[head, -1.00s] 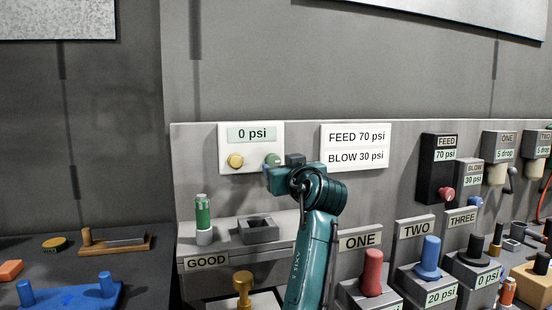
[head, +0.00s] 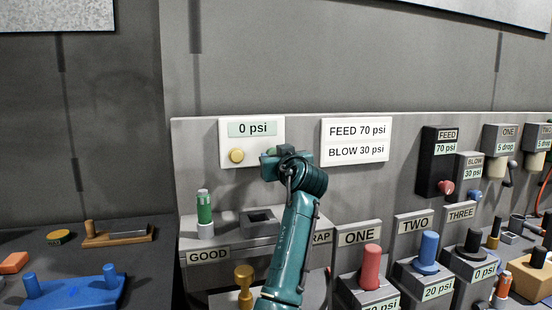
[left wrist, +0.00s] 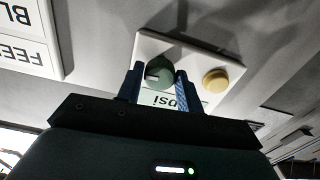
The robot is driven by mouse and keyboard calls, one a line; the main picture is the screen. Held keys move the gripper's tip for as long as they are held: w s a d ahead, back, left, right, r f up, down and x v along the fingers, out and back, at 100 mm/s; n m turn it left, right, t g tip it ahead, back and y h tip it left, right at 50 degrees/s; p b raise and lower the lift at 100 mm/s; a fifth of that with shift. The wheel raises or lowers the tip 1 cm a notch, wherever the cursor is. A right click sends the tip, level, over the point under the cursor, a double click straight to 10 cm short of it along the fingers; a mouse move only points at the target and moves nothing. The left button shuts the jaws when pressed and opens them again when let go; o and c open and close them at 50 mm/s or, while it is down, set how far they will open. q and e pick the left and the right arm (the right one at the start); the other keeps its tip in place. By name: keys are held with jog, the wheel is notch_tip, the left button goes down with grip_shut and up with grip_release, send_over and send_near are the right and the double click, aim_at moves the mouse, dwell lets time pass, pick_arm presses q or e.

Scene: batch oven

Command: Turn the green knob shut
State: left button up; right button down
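The green knob (left wrist: 160,72) is on a white panel (left wrist: 215,58) that also carries a yellow knob and a display. The display (head: 252,129) reads 0 psi in the head view. My left gripper (left wrist: 160,78) points at the panel, its fingers spread on either side of the green knob. I see no clear grip; whether a finger touches it I cannot tell. In the head view my left gripper (head: 275,158) covers most of the knob. My right gripper is in neither view.
The yellow knob (head: 236,155) sits just left of the gripper. A sign (head: 356,140) reads FEED 70 psi, BLOW 30 psi. Below stand a green cylinder (head: 204,208) and red (head: 371,262) and blue (head: 428,250) pegs. The wall above the panel is clear.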

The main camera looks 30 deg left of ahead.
pick_arm(q)
jog(key=c, duration=0.5)
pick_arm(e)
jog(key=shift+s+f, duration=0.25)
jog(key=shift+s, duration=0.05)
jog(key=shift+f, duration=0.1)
